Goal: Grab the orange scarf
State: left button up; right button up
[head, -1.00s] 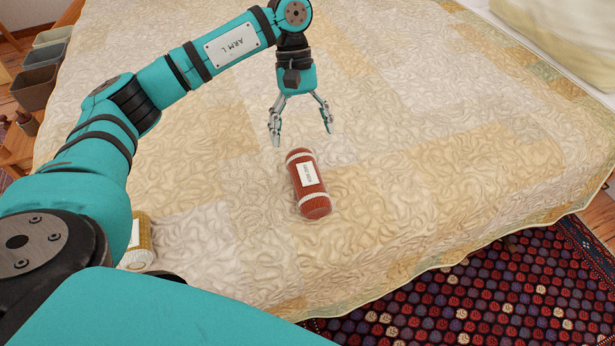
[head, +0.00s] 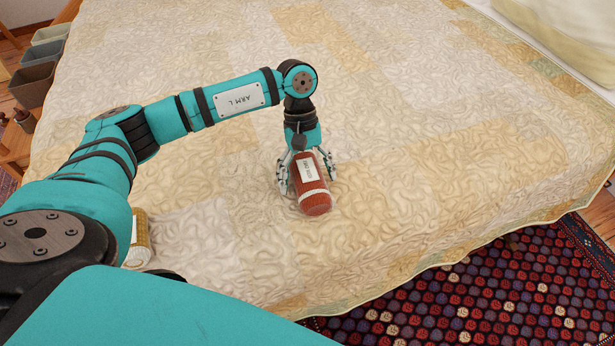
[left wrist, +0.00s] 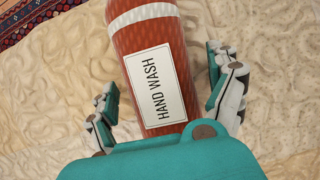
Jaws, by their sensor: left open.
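The orange-red scarf (head: 315,203) is rolled into a cylinder with white bands and a white label, and lies on the bed quilt. In the left wrist view the rolled scarf (left wrist: 150,40) shows woven texture, and its label reads "HAND WASH". My left gripper (head: 308,182) is open over the roll, with one finger on each side. In the left wrist view, gaps show between both fingers and the roll, and the near end of the roll is hidden behind the gripper body. My right gripper is not in view.
A mustard-yellow roll with a white label (head: 139,255) lies at the bed's left, partly hidden by my arm. The quilt (head: 430,130) is otherwise clear around the scarf. A patterned rug (head: 490,290) covers the floor at right. Bins (head: 36,82) stand at far left.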

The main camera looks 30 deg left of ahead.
pick_arm(q)
jog(key=c, duration=1.3)
jog(key=shift+r, duration=0.1)
jog(key=shift+c, duration=0.2)
